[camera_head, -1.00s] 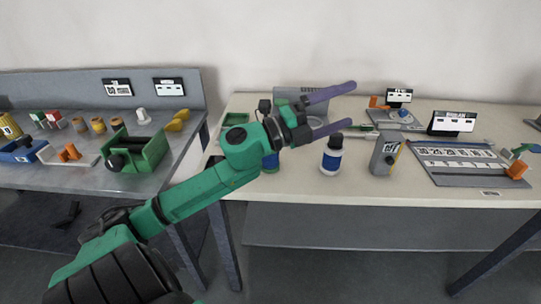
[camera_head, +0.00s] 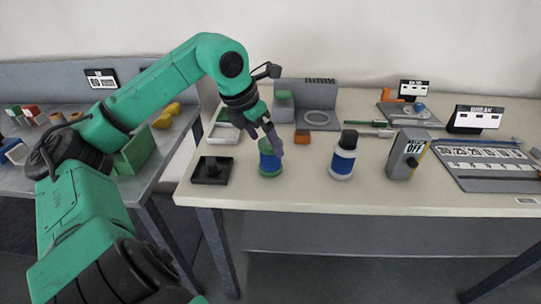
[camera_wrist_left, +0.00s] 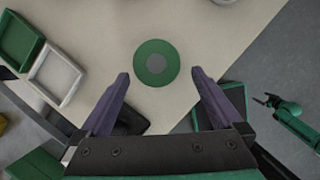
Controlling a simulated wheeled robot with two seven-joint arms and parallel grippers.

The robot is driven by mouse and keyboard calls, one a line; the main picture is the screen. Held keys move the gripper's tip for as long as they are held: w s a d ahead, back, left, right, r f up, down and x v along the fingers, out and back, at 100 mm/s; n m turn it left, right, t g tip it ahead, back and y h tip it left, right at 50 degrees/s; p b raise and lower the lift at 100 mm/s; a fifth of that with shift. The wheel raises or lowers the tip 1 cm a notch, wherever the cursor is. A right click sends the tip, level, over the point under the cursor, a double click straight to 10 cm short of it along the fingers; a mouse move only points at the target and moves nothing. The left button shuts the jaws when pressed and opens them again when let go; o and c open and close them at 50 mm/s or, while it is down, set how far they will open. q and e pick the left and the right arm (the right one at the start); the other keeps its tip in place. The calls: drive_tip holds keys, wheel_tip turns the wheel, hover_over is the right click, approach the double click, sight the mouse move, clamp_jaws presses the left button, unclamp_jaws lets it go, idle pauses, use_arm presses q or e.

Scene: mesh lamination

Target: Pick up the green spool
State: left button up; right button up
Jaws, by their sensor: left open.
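The green spool (camera_head: 270,158) stands upright near the front left of the right-hand table, with green ends and a blue middle. In the left wrist view it shows from above as a green disc (camera_wrist_left: 156,63) with a grey centre. My left gripper (camera_head: 273,138) points down at it from above, its purple fingers open. In the left wrist view the fingertips of my left gripper (camera_wrist_left: 161,74) lie on either side of the spool's near edge, and nothing is held. A small green arm at that view's right edge seems to be my right one; its jaws are too small to read.
A black square holder (camera_head: 211,171) sits left of the spool. The table's front edge is close.

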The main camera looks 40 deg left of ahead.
sight(268, 144)
use_arm(q)
drive_tip(key=p+x, duration=0.4)
drive_tip(key=shift+w+a+f, duration=0.1)
drive_tip(key=shift+w+f, duration=0.05)
drive_tip(key=shift+w, duration=0.35)
drive_tip(key=shift+f, duration=0.3)
drive_tip(key=shift+c, duration=1.2)
drive_tip(key=c, duration=1.3)
